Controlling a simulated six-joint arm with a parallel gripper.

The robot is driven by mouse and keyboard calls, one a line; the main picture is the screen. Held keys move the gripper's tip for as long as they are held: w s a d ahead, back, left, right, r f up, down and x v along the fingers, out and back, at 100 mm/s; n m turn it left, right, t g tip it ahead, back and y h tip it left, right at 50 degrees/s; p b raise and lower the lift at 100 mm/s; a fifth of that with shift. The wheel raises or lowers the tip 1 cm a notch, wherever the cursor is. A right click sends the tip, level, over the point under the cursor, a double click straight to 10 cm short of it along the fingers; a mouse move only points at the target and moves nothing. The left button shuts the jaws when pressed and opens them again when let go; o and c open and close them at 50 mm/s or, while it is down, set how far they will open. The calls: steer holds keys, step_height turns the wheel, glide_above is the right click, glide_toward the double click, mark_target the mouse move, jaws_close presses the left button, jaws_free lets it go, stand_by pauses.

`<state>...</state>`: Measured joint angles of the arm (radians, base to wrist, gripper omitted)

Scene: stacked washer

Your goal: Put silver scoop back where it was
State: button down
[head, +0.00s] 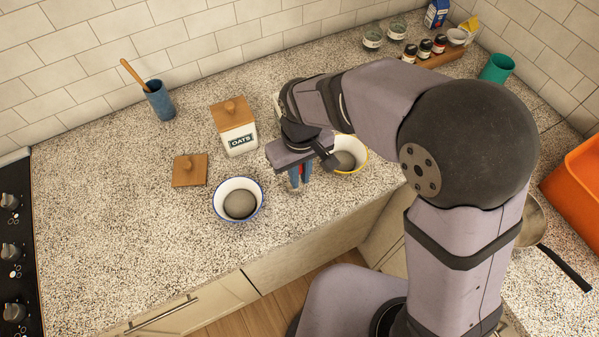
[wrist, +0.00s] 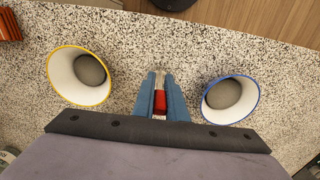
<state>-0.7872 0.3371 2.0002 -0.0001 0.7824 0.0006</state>
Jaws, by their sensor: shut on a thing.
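My gripper (wrist: 159,84) has blue fingers closed on a narrow thing with a red part and a pale, silvery end (wrist: 160,79), which looks like the silver scoop. Most of its shape is hidden between the fingers. In the head view my gripper (head: 299,176) points down low over the counter, between two bowls. The blue-rimmed bowl (head: 228,188) is on its left and the yellow-rimmed bowl (head: 356,166) on its right. Each bowl holds a grey round mass. The white OATS canister (head: 239,142) stands behind left with a wooden lid on top.
A loose wooden lid (head: 189,172) lies left of the canister. A pale container behind my wrist is mostly hidden. A blue crock (head: 159,101) with a wooden spoon stands at the back left. Spice jars (head: 425,49) and a green cup (head: 497,68) are at back right. The left counter is clear.

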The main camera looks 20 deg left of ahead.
steer(key=shift+f, duration=0.15)
steer(key=c, duration=1.8)
jaws_free()
steer(key=shift+o, duration=0.2)
step_height(320, 180, up, 12)
steer(key=shift+s+d+r+b, duration=0.1)
steer(key=shift+r+b, duration=0.1)
steer(key=shift+b, duration=0.75)
